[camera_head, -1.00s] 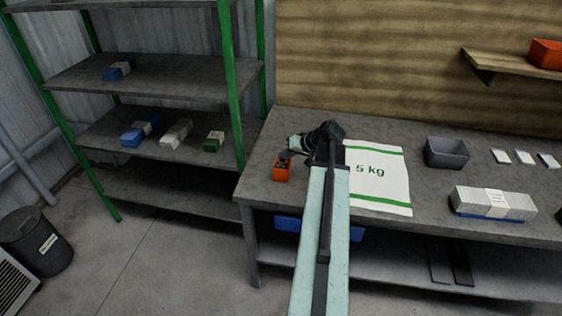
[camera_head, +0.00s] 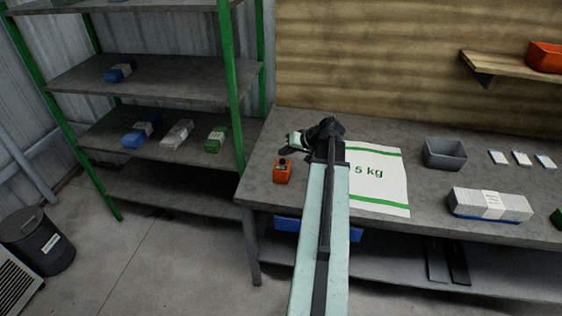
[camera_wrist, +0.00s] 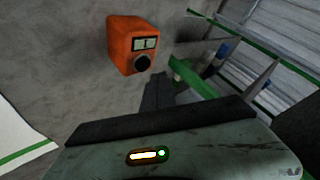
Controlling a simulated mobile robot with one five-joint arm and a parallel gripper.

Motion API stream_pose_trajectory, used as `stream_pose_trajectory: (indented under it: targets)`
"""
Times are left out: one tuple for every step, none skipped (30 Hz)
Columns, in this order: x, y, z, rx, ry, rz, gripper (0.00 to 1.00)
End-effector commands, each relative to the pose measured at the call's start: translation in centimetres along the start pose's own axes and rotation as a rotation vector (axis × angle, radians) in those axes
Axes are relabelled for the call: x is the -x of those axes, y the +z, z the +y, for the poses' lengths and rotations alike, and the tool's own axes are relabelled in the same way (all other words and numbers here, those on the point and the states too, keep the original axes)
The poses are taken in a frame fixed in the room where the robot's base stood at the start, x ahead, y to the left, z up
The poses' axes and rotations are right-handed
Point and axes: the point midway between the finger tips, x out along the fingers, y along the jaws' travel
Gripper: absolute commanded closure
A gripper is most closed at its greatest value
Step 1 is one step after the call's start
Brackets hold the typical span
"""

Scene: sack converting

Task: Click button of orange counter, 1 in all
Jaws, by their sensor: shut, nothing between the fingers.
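The orange counter (camera_head: 283,172) stands near the front left of the workbench. In the wrist view the counter (camera_wrist: 122,48) shows a small display window and a round black button (camera_wrist: 143,64). The display's digits are too small to read surely. My gripper (camera_head: 284,152) is shut and empty, just above and behind the counter in the head view. In the wrist view my gripper's dark fingers (camera_wrist: 158,88) lie together below the button in the picture, apart from it.
A white 5 kg sack (camera_head: 378,190) lies right of my arm on the workbench (camera_head: 430,215). A grey bin (camera_head: 445,153) and a banded stack (camera_head: 491,204) are farther right. A green-posted shelf (camera_head: 160,75) stands left.

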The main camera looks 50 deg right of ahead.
Motion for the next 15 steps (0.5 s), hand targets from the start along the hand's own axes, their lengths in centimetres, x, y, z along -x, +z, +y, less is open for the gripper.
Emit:
stream_pose_trajectory:
  targets:
    - [0.7,-0.5,-0.5,0.000,0.000,0.000,1.00]
    - [1.0,-0.7,-0.7,0.000,0.000,0.000,1.00]
    - [1.3,-0.9,-0.9,0.000,0.000,0.000,1.00]
    - [1.5,-1.1,-1.1,0.000,0.000,0.000,1.00]
    - [1.7,-1.2,-1.3,0.000,0.000,0.000,1.00]
    - [2.0,-1.4,-1.5,0.000,0.000,0.000,1.00]
    - [2.2,-1.6,-1.6,0.000,0.000,0.000,1.00]
    - [2.4,-1.8,-1.8,0.000,0.000,0.000,1.00]
    - [2.7,-1.9,-2.0,0.000,0.000,0.000,1.00]
    - [2.9,-2.1,-2.1,0.000,0.000,0.000,1.00]
    - [3.0,-2.2,-2.2,0.000,0.000,0.000,1.00]
    - [3.2,-2.3,-2.3,0.000,0.000,0.000,1.00]
    - [3.2,-2.3,-2.4,0.000,0.000,0.000,1.00]
    - [3.2,-2.3,-2.4,0.000,0.000,0.000,1.00]
    - [3.1,-2.3,-2.3,0.000,0.000,0.000,1.00]
